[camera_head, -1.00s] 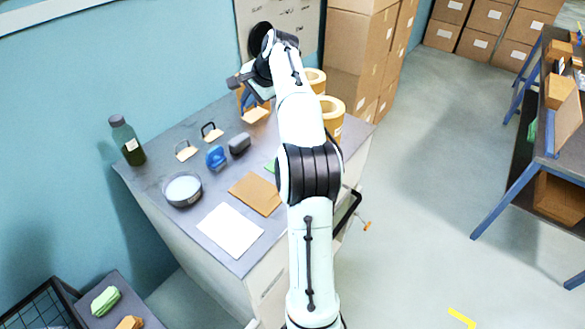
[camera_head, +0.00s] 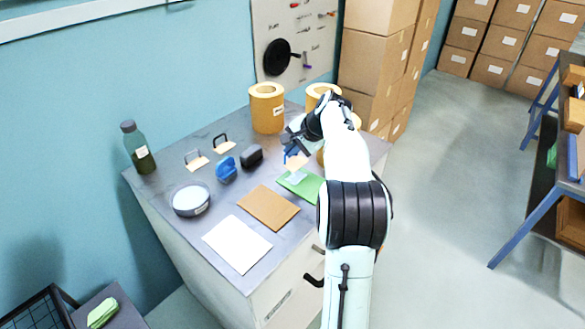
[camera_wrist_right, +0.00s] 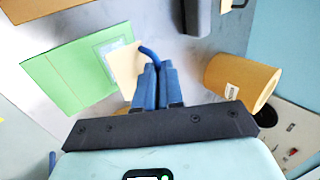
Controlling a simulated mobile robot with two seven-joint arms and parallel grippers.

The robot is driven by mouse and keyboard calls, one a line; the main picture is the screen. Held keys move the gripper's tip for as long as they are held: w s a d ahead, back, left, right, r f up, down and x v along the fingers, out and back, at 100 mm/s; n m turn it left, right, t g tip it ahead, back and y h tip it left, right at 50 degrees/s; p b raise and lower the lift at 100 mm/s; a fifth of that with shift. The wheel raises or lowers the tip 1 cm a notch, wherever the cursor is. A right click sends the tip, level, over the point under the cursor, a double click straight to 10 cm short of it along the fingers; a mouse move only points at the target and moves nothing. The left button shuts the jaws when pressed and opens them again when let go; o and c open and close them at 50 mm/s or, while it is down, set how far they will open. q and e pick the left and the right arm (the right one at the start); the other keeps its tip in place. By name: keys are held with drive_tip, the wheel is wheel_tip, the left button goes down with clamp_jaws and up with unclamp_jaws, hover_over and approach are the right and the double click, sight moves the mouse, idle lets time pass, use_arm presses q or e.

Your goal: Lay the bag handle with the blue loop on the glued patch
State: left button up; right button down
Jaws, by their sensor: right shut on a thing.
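The tab overlaps the right edge of the green bag (camera_wrist_right: 65,80) and the pale glued patch (camera_wrist_right: 108,52), covering part of the patch. Whether the tab touches the patch is unclear. The patch also shows in the head view (camera_head: 297,177). My left gripper is out of view.
Two other handles, one white-looped (camera_head: 196,162) and one black-looped (camera_head: 223,146), lie at the back left. A blue object (camera_head: 226,170), black case (camera_head: 252,156), dish (camera_head: 189,198), bottle (camera_head: 138,148), brown sheet (camera_head: 268,207) and white sheet (camera_head: 237,244) share the table. Yellow rolls (camera_head: 266,108) stand behind.

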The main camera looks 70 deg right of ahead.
sight(293, 163)
wheel_tip(293, 163, down, 5)
drive_tip(key=shift+f+b, duration=0.15)
drive_tip(key=shift+b, duration=0.25)
drive_tip(key=c, duration=1.3)
unclamp_jaws()
drive_tip(key=shift+o, duration=0.2)
drive_tip(key=v, duration=1.2)
drive_tip(key=shift+p, duration=0.3)
drive_tip(key=shift+s+d, duration=0.1)
